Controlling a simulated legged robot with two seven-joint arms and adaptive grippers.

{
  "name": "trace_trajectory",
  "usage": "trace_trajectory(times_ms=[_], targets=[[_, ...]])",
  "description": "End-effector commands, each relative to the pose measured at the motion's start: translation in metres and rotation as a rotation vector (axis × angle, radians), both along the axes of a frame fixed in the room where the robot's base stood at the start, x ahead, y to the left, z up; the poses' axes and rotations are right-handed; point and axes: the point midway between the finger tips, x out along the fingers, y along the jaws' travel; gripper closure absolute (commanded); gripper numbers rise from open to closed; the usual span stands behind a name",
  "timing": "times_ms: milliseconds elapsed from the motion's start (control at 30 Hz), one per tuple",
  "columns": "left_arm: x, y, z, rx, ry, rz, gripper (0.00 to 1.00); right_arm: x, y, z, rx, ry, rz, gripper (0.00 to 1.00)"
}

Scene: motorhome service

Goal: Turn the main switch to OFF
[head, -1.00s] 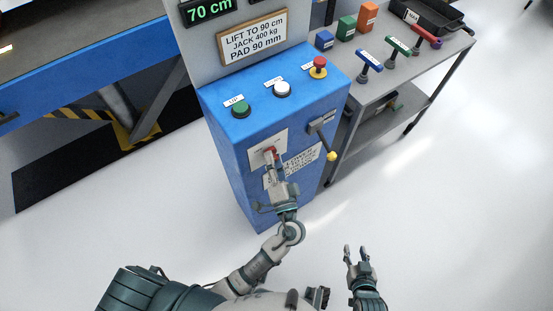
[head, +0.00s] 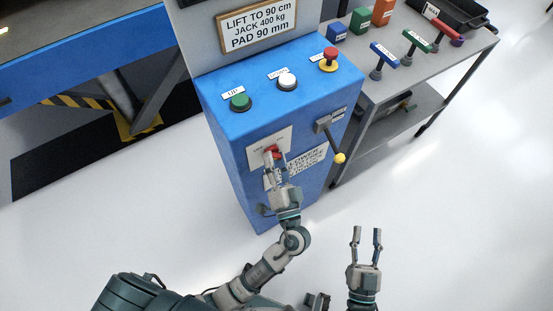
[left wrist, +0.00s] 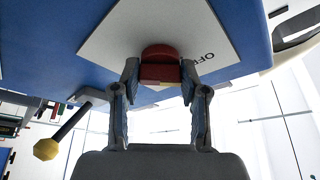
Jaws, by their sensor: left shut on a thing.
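The main switch is a red knob (head: 271,151) on a white plate (head: 256,150) on the front of the blue control box (head: 228,165). My left gripper (head: 275,163) is at the knob, and its fingers partly hide it. In the left wrist view the red knob (left wrist: 160,60) sits between the two fingertips (left wrist: 160,76), with one finger on each side, shut on it. "OFF" is readable on the plate to the right of the knob there. The exact angle of the knob is hard to tell. My right gripper (head: 367,234) is open and empty above the floor.
The box top has a green button (head: 240,102), a white button (head: 288,81) and a red button (head: 329,58). A lever with a yellow knob (head: 339,158) projects to the right of the switch. A grey table (head: 405,78) with tools stands right. Floor in front is clear.

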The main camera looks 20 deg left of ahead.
Motion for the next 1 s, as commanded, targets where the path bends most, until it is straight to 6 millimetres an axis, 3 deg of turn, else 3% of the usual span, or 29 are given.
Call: trace_trajectory(times_ms=[33,200,233,333,733,1000], targets=[[0.000,0.000,-0.008,-0.005,0.016,0.000,0.91,0.000,0.000,-0.001,0.001,0.001,0.000,0.60],[0.000,-0.001,-0.008,-0.004,0.017,-0.001,0.91,0.000,0.000,-0.002,0.001,0.002,-0.001,0.60],[0.000,-0.001,-0.008,-0.004,0.017,-0.001,0.54,0.000,0.000,-0.002,0.000,0.003,0.000,0.60],[0.000,-0.001,-0.007,-0.004,0.015,-0.001,0.31,0.000,0.000,-0.002,0.000,0.003,0.000,0.60],[-0.007,-0.005,-0.005,-0.001,0.006,-0.002,0.31,-0.001,-0.001,0.000,-0.001,0.000,0.000,0.60],[-0.049,-0.036,-0.021,-0.002,0.010,-0.002,0.31,-0.001,0.000,0.000,-0.001,0.001,0.000,0.60]])
